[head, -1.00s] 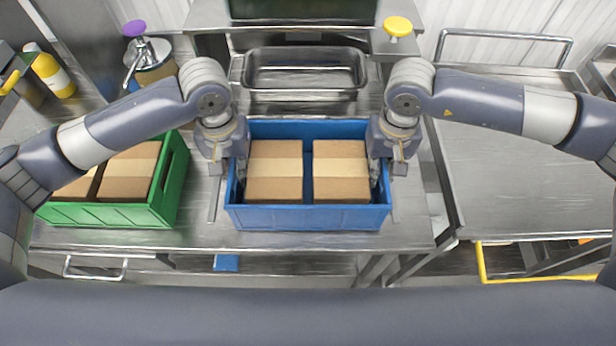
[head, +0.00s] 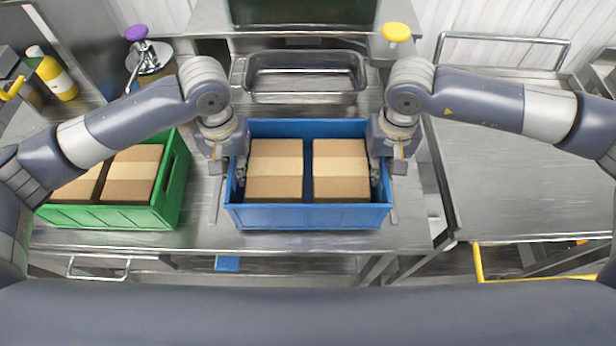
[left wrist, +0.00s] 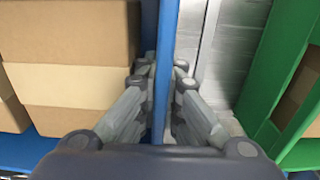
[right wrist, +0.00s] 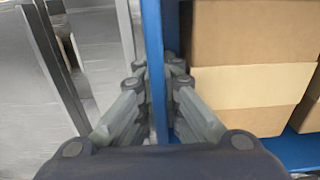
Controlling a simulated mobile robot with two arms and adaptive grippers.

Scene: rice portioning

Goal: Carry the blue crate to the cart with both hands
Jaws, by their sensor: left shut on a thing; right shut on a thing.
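The blue crate (head: 308,217) is on the steel table in the middle of the head view, with two cardboard boxes (head: 274,170) inside. My left gripper (head: 236,172) is shut on the crate's left wall, which runs between the fingers in the left wrist view (left wrist: 165,75). My right gripper (head: 382,172) is shut on the crate's right wall, seen between the fingers in the right wrist view (right wrist: 156,70). The crate looks level; whether its base touches the table cannot be told. The cart (head: 530,190) is the steel surface at the right, its top bare.
A green crate (head: 110,215) with boxes stands close at the left. A steel pan (head: 305,75) is behind the blue crate. A pump with a yellow top (head: 396,32) and one with a purple top (head: 136,33) stand further back. A gap separates table and cart.

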